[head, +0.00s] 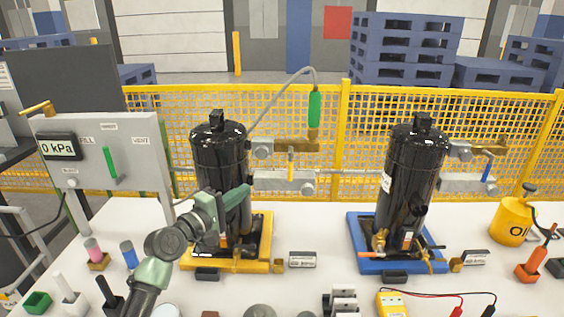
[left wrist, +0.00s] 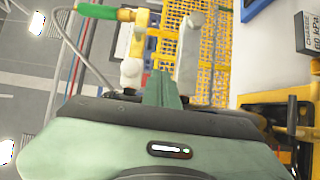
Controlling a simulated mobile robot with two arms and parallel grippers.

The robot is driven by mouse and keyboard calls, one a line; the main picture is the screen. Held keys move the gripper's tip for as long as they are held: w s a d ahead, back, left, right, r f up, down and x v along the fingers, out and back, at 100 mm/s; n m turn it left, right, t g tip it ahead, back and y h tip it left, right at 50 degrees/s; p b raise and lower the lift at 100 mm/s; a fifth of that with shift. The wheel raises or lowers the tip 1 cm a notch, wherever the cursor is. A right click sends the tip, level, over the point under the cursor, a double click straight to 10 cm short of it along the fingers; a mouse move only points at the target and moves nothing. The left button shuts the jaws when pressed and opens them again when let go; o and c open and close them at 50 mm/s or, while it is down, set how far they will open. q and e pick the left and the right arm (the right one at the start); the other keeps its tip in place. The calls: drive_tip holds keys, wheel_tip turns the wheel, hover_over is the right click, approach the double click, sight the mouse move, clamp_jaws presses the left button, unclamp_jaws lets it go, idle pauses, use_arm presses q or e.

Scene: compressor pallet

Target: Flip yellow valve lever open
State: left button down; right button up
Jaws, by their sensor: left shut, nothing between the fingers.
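The yellow valve lever (head: 291,161) hangs upright between the brass fitting above and the grey valve block (head: 285,181) below, just right of the left black compressor (head: 219,150). My left gripper (head: 246,190) is in front of that compressor, left of the lever and apart from it in the picture. Its green fingers are shut and empty. In the left wrist view the shut fingers (left wrist: 160,88) point towards grey fittings (left wrist: 188,48) and the yellow fence. I cannot make out the lever clearly there. My right gripper is not in view.
A green hose grip (head: 315,109) hangs above the lever. The right compressor (head: 410,175) stands on a blue tray (head: 358,232) and has a blue lever (head: 487,171). A gauge panel (head: 100,150) stands at left.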

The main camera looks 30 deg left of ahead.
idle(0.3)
use_arm(q)
drive_tip(key=p, duration=0.2)
approach(290, 163)
drive_tip(key=w+a+f, duration=0.3)
drive_tip(key=w+a, duration=0.1)
drive_tip(key=w, duration=0.1)
drive_tip(key=w+d+p, duration=0.1)
drive_tip(key=w+d, duration=0.1)
drive_tip(key=shift+d+f, duration=0.1)
drive_tip(key=shift+d, duration=0.15)
drive_tip(key=shift+d+f+n+b, duration=0.15)
drive_tip(key=shift+n+b, duration=0.15)
drive_tip(key=shift+b, duration=0.3)
